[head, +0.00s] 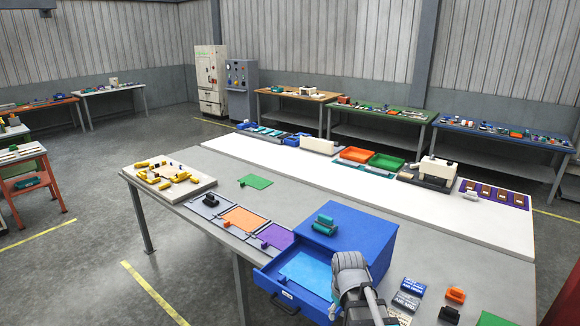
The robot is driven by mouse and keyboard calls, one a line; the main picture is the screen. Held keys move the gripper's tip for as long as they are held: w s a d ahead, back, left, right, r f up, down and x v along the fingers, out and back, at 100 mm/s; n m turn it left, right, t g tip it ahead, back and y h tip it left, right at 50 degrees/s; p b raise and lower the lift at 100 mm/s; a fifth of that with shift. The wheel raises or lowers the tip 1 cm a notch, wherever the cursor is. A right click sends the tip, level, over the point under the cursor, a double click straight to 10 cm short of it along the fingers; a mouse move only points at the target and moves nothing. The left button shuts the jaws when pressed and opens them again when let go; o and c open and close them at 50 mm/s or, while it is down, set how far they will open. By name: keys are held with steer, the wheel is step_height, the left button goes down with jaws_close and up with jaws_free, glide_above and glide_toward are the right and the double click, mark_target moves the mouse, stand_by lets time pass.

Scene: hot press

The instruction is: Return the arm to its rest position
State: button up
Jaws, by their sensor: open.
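My arm (352,275) rises from the bottom edge of the head view, in front of the right side of the blue drawer box (350,232). Grey rounded joints and a link show, but I make out no gripper fingers. The box's front drawer (283,296) is pulled out, and a light-blue sheet (305,272) lies in it. The arm covers part of the drawer's right side. A teal-green block (325,225) sits on top of the box.
The grey table (222,217) holds a pale board (148,170) with several yellow pieces at left. Small blocks, including an orange one (455,295), stand right of my arm. A long white strip (330,178) runs behind, mostly clear.

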steer(key=s+d+f+m+b, duration=0.1)
steer(key=s+f+m+b, duration=0.1)
steer(key=f+b, duration=0.4)
steer(key=s+d+f+m+b, duration=0.1)
steer(key=s+f+m+b, duration=0.1)
steer(key=f+b, duration=0.3)
steer(key=shift+s+d+f+m+g+b, duration=0.3)
steer(key=shift+s+d+f+b, duration=0.05)
steer(key=shift+s+f+b, duration=0.1)
steer(key=shift+r, duration=0.1)
steer(key=shift+c, duration=0.2)
stand_by(1.1)
